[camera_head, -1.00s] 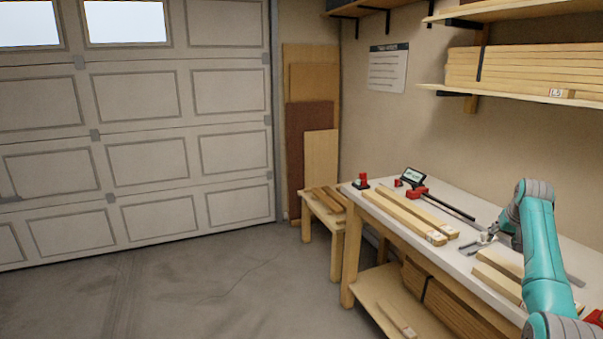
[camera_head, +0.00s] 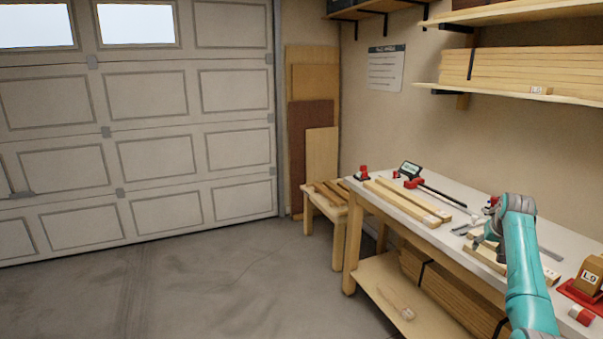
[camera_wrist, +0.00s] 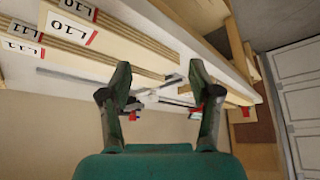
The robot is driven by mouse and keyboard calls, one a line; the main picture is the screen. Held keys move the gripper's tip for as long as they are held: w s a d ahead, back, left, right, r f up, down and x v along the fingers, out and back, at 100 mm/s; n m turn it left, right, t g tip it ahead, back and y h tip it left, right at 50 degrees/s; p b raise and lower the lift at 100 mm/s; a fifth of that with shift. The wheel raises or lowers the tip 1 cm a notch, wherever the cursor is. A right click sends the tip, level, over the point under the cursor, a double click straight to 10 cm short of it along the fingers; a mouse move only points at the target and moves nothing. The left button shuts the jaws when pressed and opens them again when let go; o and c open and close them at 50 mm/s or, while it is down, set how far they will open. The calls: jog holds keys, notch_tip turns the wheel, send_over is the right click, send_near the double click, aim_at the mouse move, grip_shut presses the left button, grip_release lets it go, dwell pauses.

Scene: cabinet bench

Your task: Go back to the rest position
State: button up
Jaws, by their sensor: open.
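My gripper (camera_wrist: 158,88) shows in the wrist view with its two dark fingers spread apart and nothing between them. In the head view my teal arm (camera_head: 525,270) reaches up over the right part of the workbench (camera_head: 470,193). The fingers are hard to make out there, partly hidden by the arm and the clutter behind it. In the wrist view, which is strongly tilted, boards with labels such as L10 (camera_wrist: 72,28) lie to the upper left of the fingers.
Two long boards (camera_head: 405,203) and a red-ended bar clamp (camera_head: 440,194) lie on the bench. A wooden block marked L9 (camera_head: 590,278) stands in a red holder at the right. A shelf with stacked boards (camera_head: 540,67) hangs above. The floor (camera_head: 200,285) at left is clear.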

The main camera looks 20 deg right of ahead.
jog(key=a+f+n+t, duration=0.1)
jog(key=a+f, duration=0.9)
jog(key=f, duration=0.2)
jog(key=a+f+n+t, duration=0.1)
jog(key=a+f, duration=0.9)
jog(key=f, duration=0.3)
jog(key=s+a+f+n+t, duration=0.1)
jog(key=s+a+f, duration=0.55)
jog(key=a, duration=0.45)
jog(key=s+a+f+n+t, duration=0.1)
jog(key=s+a+f+t, duration=0.1)
jog(key=s+a+f, duration=0.65)
jog(key=s+a+r+n+t, duration=0.1)
jog(key=s+a+r, duration=0.2)
jog(key=s+a, duration=0.35)
jog(key=s+a+r+t+y, duration=0.1)
jog(key=s+a+r, duration=0.3)
jog(key=s+a, duration=0.3)
jog(key=s+a+r+n+t, duration=0.1)
jog(key=s+a+r, duration=0.2)
jog(key=s+a, duration=0.35)
jog(key=s+a+r+n+t+y, duration=0.1)
jog(key=s+a+r+t+y, duration=0.1)
jog(key=s+r, duration=1.5)
notch_tip(320, 180, up, 3)
jog(key=shift+a+f+n+y, duration=0.1)
jog(key=shift+a+n+y, duration=0.3)
jog(key=shift+a, duration=0.35)
